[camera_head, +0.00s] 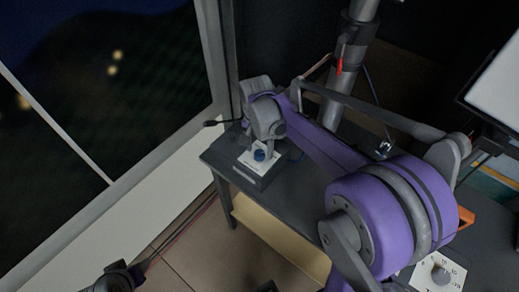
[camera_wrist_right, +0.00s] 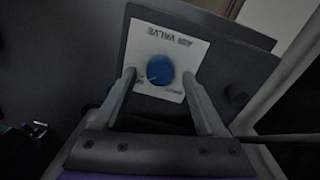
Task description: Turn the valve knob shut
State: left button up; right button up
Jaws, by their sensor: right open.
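The blue valve knob (camera_head: 259,155) sits on a white plate on a dark box at the near corner of the desk. In the right wrist view the round knob (camera_wrist_right: 160,69) has a small pale mark, and its plate (camera_wrist_right: 152,40) reads AIR VALVE upside down. My right gripper (camera_head: 260,146) is open over the box. In its wrist view the fingers (camera_wrist_right: 159,82) stand on either side of the knob, with a visible gap on each side. Contact cannot be made out. A grey part at the lower left of the head view seems to be my left gripper (camera_head: 118,279); its jaws are unclear.
The dark desk (camera_head: 218,157) stands beside a window (camera_head: 110,110). A grey pole (camera_head: 350,60) rises behind my right arm. A white panel with a grey dial (camera_head: 440,272) lies at lower right, below a screen (camera_head: 500,85). A dark side knob (camera_wrist_right: 237,94) shows right of the plate.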

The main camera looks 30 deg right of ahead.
jog(key=shift+f, duration=0.3)
grip_shut()
